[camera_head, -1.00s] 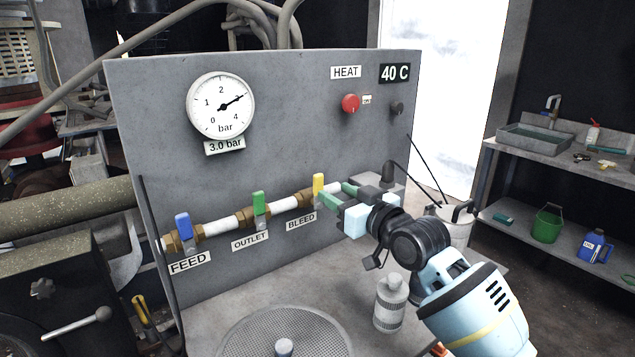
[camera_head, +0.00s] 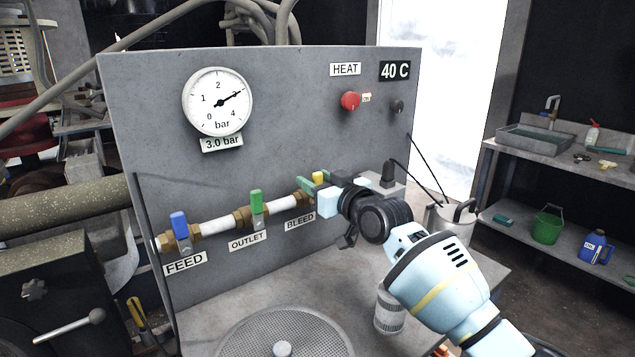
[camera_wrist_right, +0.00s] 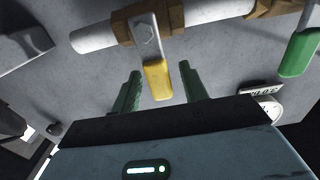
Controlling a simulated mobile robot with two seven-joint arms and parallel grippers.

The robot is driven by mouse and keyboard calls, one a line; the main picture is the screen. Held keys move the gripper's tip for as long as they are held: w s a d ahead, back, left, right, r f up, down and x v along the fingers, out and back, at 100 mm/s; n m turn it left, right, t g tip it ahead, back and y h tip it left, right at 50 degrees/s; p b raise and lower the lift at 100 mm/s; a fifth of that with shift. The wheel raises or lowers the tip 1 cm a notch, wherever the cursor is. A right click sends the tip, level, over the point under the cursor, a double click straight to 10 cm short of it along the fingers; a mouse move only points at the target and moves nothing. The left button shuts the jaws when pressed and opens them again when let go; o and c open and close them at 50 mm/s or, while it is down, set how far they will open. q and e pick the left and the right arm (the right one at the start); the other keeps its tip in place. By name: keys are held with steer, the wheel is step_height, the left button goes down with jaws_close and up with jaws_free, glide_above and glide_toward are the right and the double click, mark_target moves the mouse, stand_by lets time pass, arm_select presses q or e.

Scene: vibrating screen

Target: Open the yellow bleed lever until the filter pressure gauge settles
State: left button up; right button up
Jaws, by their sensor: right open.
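The yellow bleed lever (camera_head: 318,177) is on the pipe above the BLEED label (camera_head: 300,222), mostly hidden behind my gripper in the head view. In the right wrist view the yellow lever (camera_wrist_right: 157,80) has its tip between the green fingertips of my right gripper (camera_wrist_right: 158,82), with gaps on both sides. My right gripper (camera_head: 315,183) is open around the lever. The filter pressure gauge (camera_head: 217,101) has its needle near 3, and the plate (camera_head: 221,143) below reads 3.0 bar. My left gripper is not in view.
The green outlet lever (camera_head: 257,202) and blue feed lever (camera_head: 180,225) stand upright to the left.

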jaws_close()
stand_by(0.4)
steer(key=shift+s+a+f+n+p, duration=0.1)
steer(key=shift+s+a+f+n, duration=0.2)
steer(key=shift+n, duration=0.85)
steer(key=shift+s+a+f+n+p, duration=0.1)
steer(key=shift+s+a+n, duration=0.35)
steer(key=shift+n, duration=0.75)
steer(key=shift+s+a+f+n+p, duration=0.15)
steer(key=shift+a+n, duration=0.35)
steer(key=shift+n, duration=0.65)
jaws_free()
